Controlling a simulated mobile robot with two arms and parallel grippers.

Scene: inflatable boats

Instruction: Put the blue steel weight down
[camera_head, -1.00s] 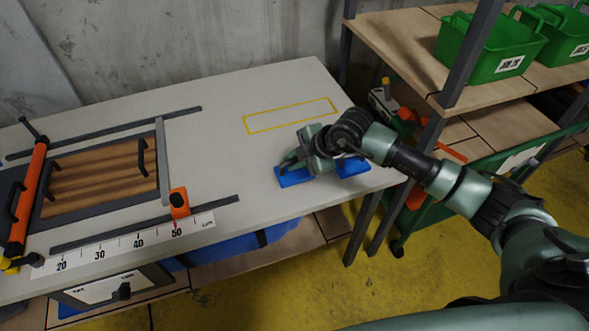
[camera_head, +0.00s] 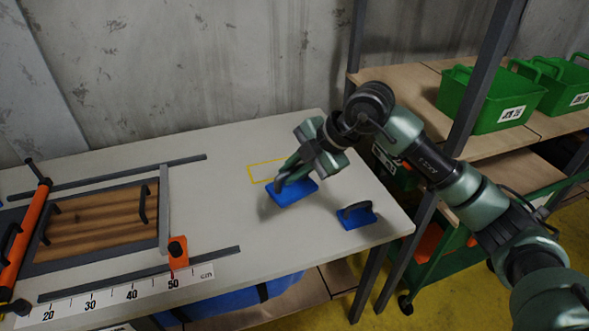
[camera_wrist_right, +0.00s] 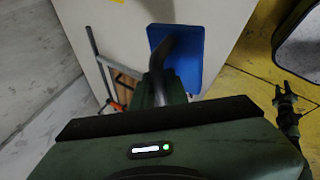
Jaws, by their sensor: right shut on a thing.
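My right gripper (camera_head: 288,178) is shut on the dark handle of a blue steel weight (camera_head: 297,194). The weight appears held a little above the pale tabletop, with a shadow below and left of it. It lies in front of a yellow outlined rectangle (camera_head: 249,173), whose right part is hidden by the gripper. A second blue weight with a dark handle (camera_head: 357,219) rests on the table to the right. In the right wrist view the held weight's blue plate (camera_wrist_right: 191,62) shows beyond my gripper (camera_wrist_right: 160,90). My left gripper is not in view.
A wooden panel with handles (camera_head: 100,215), rails and an orange clamp bar (camera_head: 30,235) fill the table's left side. A scale strip (camera_head: 110,300) runs along the front. Green crates (camera_head: 485,98) stand on the shelf at right. The middle of the tabletop (camera_head: 215,205) is clear.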

